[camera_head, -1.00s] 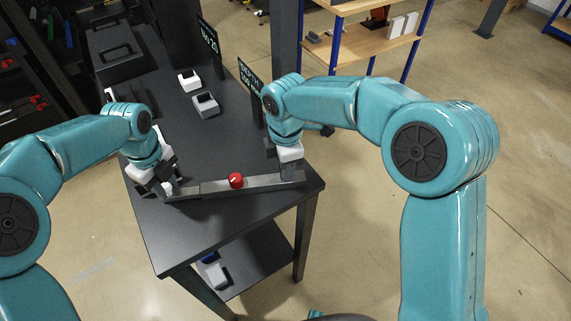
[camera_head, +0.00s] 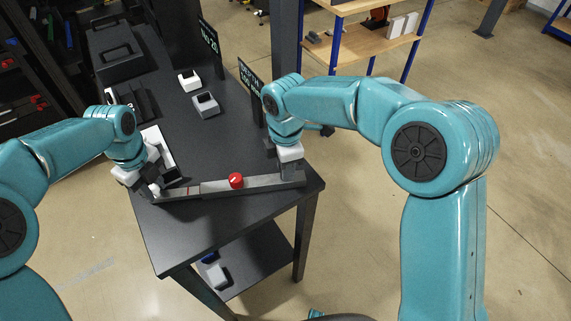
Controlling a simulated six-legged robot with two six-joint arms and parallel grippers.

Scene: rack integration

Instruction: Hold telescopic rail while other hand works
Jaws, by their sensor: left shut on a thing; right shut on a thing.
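The telescopic rail (camera_head: 218,187) is a long grey bar lying across the near end of the dark table, with a red knob (camera_head: 236,181) near its middle. My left gripper (camera_head: 153,190) is shut on the rail's left end, where a narrower inner section shows with a small red mark. My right gripper (camera_head: 291,174) is shut on the rail's right end, near the table's right corner. The fingertips of both grippers are small and partly hidden by the wrists.
The dark table (camera_head: 185,125) bears a white block (camera_head: 189,80), a grey block (camera_head: 206,105) and a black case (camera_head: 115,58) farther back. Black signs stand at its right edge. A wooden shelf (camera_head: 363,42) stands behind.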

